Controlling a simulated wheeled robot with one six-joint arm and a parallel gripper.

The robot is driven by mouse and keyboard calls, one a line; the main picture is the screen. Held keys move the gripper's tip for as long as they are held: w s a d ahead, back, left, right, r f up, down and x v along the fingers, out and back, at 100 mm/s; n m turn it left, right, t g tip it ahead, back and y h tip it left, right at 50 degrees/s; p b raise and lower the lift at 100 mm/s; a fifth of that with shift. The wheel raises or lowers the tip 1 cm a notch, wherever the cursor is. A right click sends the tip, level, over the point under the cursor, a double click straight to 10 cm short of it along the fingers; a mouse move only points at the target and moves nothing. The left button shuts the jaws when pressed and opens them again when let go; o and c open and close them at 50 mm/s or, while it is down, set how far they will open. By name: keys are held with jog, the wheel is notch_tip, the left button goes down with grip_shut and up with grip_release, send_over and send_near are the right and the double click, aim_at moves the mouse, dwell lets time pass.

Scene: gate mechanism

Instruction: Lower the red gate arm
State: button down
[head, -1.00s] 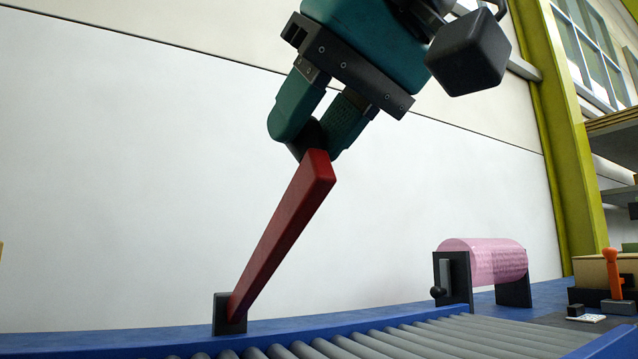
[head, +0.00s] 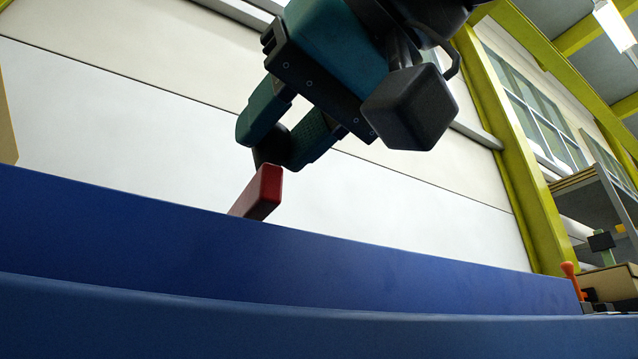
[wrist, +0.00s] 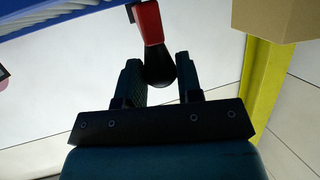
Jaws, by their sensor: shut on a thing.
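The red gate arm (head: 258,194) shows only its upper end in the head view, tilted, with its lower part hidden behind a blue rail. In the wrist view the red arm (wrist: 149,22) reaches up from a dark rounded knob (wrist: 159,68) at its end. My gripper (head: 283,143) is at that end, with a teal finger on each side of the dark knob. It is shut on the knob, which also shows in the head view (head: 270,150). The gate arm's pivot base is hidden in the head view.
A blue conveyor rail (head: 290,262) crosses the lower head view. An orange lever (head: 570,276) and shelving (head: 592,212) stand at the right. A cardboard box (wrist: 276,18) and a yellow post (wrist: 258,85) are at the right in the wrist view.

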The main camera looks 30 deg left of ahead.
jog(key=shift+f, duration=0.6)
jog(key=shift+a+f, duration=0.1)
jog(key=shift+f, duration=0.05)
jog(key=c, duration=0.8)
grip_release()
jog(key=shift+r, duration=0.2)
jog(key=shift+d+r, duration=0.15)
jog(key=shift+d, duration=0.2)
jog(key=v, duration=1.6)
jog(key=shift+s+d+r, duration=0.1)
jog(key=shift+s+d, duration=0.1)
jog(key=shift+d, duration=0.1)
